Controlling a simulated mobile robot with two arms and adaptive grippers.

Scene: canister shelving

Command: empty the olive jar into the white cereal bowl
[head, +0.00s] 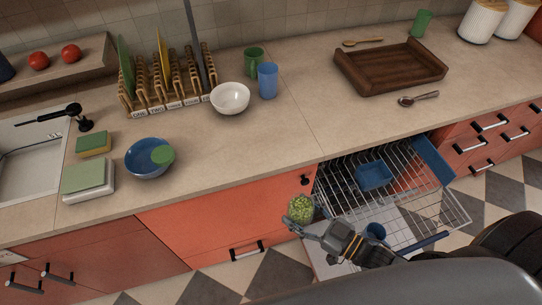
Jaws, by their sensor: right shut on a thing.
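The olive jar (301,208) shows green contents and is in front of the counter, below its front edge. My right gripper (303,224) reaches in from the lower right and is shut on the jar's lower part, which the fingers partly hide. The white cereal bowl (230,98) stands upright on the counter, in front of the dish rack's right end. It is up and to the left of the jar, well apart from it. My left gripper is not in view.
A blue bowl (148,160), a blue cup (268,80) and a green mug (254,61) stand on the counter (285,135). A wooden dish rack (165,85) is behind the white bowl. The dishwasher rack (410,195) is pulled out beside my right gripper. A wooden tray (390,83) lies right.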

